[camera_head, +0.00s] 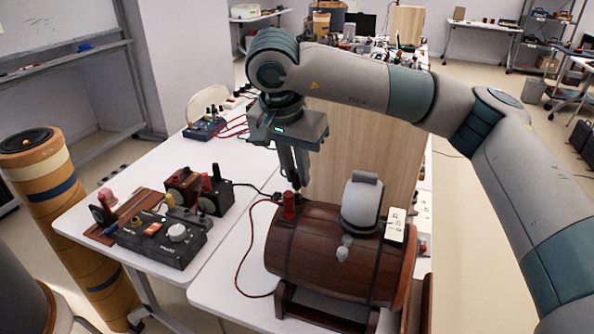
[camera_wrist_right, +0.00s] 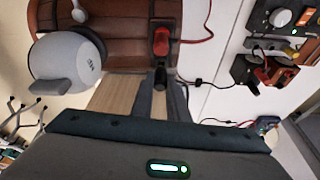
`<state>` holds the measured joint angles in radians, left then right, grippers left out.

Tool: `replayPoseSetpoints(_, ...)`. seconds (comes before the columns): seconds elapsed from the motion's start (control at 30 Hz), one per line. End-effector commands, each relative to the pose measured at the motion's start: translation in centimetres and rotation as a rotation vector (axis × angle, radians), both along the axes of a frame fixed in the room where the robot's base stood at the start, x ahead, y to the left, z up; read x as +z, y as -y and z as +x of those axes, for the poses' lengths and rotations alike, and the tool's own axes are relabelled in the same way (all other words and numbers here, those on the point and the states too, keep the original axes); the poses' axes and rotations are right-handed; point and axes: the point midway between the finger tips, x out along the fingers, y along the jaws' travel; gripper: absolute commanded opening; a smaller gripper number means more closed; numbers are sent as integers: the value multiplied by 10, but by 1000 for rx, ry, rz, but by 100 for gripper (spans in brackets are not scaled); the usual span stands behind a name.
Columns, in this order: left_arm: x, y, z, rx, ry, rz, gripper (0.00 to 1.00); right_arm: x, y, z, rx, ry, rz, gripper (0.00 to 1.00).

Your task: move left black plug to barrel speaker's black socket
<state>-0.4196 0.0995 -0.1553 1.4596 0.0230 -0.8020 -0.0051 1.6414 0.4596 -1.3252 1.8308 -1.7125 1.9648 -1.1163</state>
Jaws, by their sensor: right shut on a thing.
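The brown wooden barrel speaker (camera_head: 325,262) lies on its stand at the front of the white table. A red plug (camera_head: 289,207) stands on its upper left end, with a red cable looping down. My right gripper (camera_head: 297,183) points down just behind the red plug. It is shut on the black plug, which shows in the right wrist view (camera_wrist_right: 160,78) between the fingers, close to the red plug (camera_wrist_right: 161,42). The barrel's black socket is hidden; I cannot tell whether the plug is seated in it. My left gripper is not in view.
A grey round device (camera_head: 362,205) and a white label card (camera_head: 396,225) sit on the barrel. A black control box (camera_head: 165,238) and small dark boxes (camera_head: 213,198) stand left. A wooden panel (camera_head: 365,150) rises behind.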

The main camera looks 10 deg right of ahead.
Motion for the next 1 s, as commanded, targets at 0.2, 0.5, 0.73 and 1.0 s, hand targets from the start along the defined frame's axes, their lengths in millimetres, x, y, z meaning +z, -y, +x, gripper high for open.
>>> replayPoseSetpoints(0.2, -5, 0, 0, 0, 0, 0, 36, -3, 0, 0, 0, 0, 0, 0)
replayPoseSetpoints(0.5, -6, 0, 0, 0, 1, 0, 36, -3, 0, 0, 0, 0, 0, 0)
replayPoseSetpoints(0.73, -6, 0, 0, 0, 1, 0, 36, -3, 0, 0, 0, 0, 0, 0)
replayPoseSetpoints(1.0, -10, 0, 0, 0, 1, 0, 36, -4, 0, 0, 0, 0, 0, 0)
